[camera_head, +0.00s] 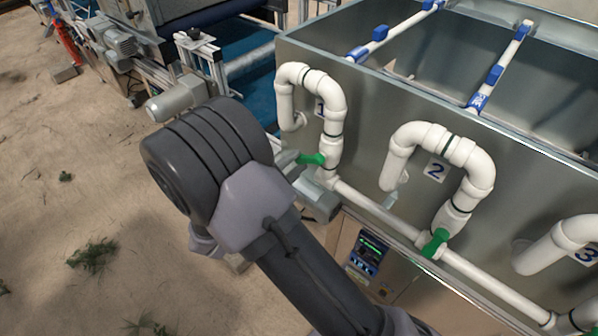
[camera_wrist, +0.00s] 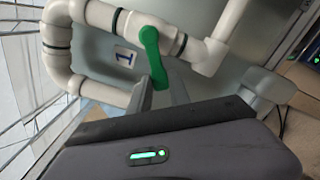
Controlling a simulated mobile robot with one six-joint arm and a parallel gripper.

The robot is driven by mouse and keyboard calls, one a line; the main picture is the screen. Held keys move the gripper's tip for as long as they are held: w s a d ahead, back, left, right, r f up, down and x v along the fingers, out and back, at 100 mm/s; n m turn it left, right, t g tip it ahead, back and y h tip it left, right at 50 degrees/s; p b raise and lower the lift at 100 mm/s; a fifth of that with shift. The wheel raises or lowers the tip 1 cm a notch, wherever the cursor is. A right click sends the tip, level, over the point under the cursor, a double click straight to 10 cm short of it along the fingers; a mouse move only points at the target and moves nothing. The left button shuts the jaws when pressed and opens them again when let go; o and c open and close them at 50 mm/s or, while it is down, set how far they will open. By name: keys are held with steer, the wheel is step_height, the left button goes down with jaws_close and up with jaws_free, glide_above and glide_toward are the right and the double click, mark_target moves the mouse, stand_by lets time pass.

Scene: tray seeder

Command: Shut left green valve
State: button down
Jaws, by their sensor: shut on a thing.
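The left green valve (camera_head: 312,158) sits on the white pipe by the label 1, and its handle sticks out to the left, roughly across the pipe. In the wrist view the green handle (camera_wrist: 150,52) hangs down from the pipe. My gripper (camera_wrist: 159,88) has its grey fingers on either side of the handle's free end and is shut on it. In the head view my dark arm hides most of the gripper.
A second green valve (camera_head: 435,243) is on the pipe by label 2, and a third pipe (camera_head: 560,243) is at the right edge. The metal tank (camera_head: 380,115) stands close behind the pipes. A control panel (camera_head: 368,253) is below. Sandy floor lies open at left.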

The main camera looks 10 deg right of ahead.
steer(key=shift+w+a+r+m+b, duration=0.15)
steer(key=shift+r+m+b, duration=0.4)
steer(key=shift+m, duration=0.55)
steer(key=shift+w+a+r+m+b, duration=0.1)
steer(key=shift+r+m+b, duration=0.45)
steer(key=shift+m, duration=0.55)
steer(key=shift+w+a+r+m+b, duration=0.15)
steer(key=shift+r+m+b, duration=0.35)
steer(key=shift+m, duration=0.6)
steer(key=shift+d+r, duration=0.1)
steer(key=shift+r, duration=0.1)
steer(key=c, duration=1.2)
jaws_free()
steer(key=p+v, duration=0.4)
steer(key=v, duration=1.3)
steer(key=shift+s+f, duration=0.1)
steer(key=shift+s, duration=0.05)
